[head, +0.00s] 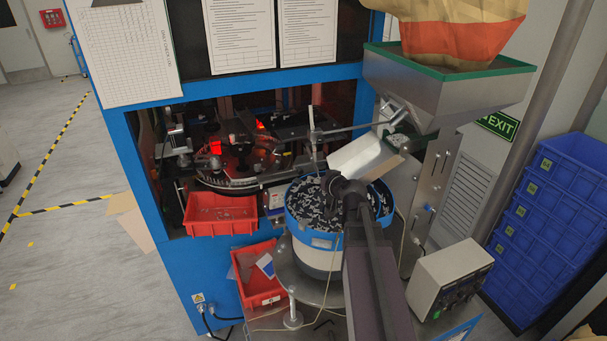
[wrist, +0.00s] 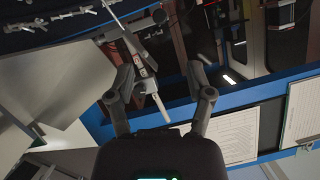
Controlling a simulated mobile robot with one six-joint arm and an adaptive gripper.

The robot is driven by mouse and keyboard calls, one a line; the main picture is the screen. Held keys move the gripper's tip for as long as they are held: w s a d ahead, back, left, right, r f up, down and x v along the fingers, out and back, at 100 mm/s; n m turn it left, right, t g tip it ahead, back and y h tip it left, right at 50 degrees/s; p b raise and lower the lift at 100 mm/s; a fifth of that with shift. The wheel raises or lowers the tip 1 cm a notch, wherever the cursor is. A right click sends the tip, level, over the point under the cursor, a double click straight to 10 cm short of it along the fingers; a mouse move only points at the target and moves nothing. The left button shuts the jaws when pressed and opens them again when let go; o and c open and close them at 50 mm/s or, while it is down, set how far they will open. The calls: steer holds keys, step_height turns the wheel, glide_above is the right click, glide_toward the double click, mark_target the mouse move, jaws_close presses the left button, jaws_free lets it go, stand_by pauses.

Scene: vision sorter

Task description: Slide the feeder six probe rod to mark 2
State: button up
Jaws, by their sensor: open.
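The probe rod appears to be the thin pale rod in the wrist view (wrist: 159,104), sticking out of a grey holder (wrist: 142,62) with a small red-and-white label. In the head view, a thin upright rod (head: 312,118) with a small clamp stands behind the feeder bowl; I cannot tell for sure that it is the same one. My gripper (wrist: 162,82) is open, and its fingers show on either side of the pale rod in the wrist view. I cannot tell whether the rod lies between the fingertips or beyond them. No mark numbers are readable.
The blue feeder bowl (head: 311,222), full of small dark and pale parts, lies under my arm. A metal chute (head: 356,157) and hopper (head: 440,92) stand close at the right. Red bins (head: 221,228) sit at the left. The blue machine frame (head: 240,86) is behind.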

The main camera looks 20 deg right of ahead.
mark_target(301, 172)
steer(key=b+x, duration=0.4)
steer(key=x, duration=0.8)
steer(key=shift+w+a+f, duration=0.1)
steer(key=shift+w+f, duration=0.05)
steer(key=shift+w, duration=0.15)
jaws_close()
